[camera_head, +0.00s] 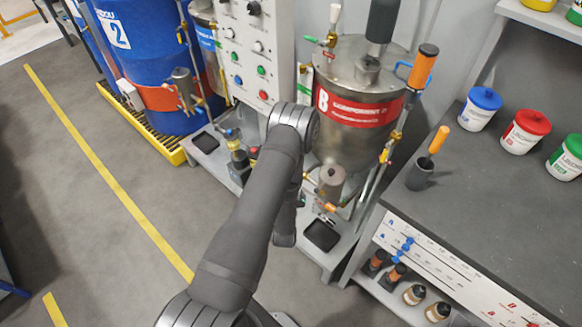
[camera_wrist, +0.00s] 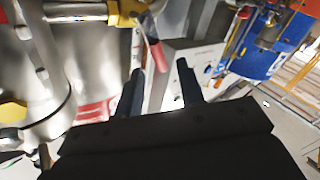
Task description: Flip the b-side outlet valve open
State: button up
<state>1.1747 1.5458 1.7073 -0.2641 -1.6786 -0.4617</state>
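The steel B-side tank (camera_head: 345,135) with its red "B" label stands behind my arm in the head view. Small valve fittings (camera_head: 328,207) sit low at its front; which one is the outlet valve is unclear there. In the wrist view, a brass-yellow valve body (camera_wrist: 125,12) on a steel pipe (camera_wrist: 75,12) carries a thin lever with red on it (camera_wrist: 156,48), hanging down. My gripper (camera_wrist: 160,68) is open, its two dark fingers apart. The lever's lower part appears between or just beyond the fingertips; contact cannot be told. My forearm hides the gripper in the head view.
A white control panel (camera_head: 255,45) with buttons stands left of the tank. Blue drums (camera_head: 140,60) are further left. At right is a grey bench (camera_head: 480,215) with lidded tubs and an orange-handled tool (camera_head: 438,140). Open floor (camera_head: 60,170) lies at left.

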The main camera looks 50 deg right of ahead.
jog(key=x, duration=0.6)
jog(key=shift+d, duration=0.2)
jog(key=shift+w, duration=0.1)
jog(key=shift+c, duration=0.2)
grip_shut()
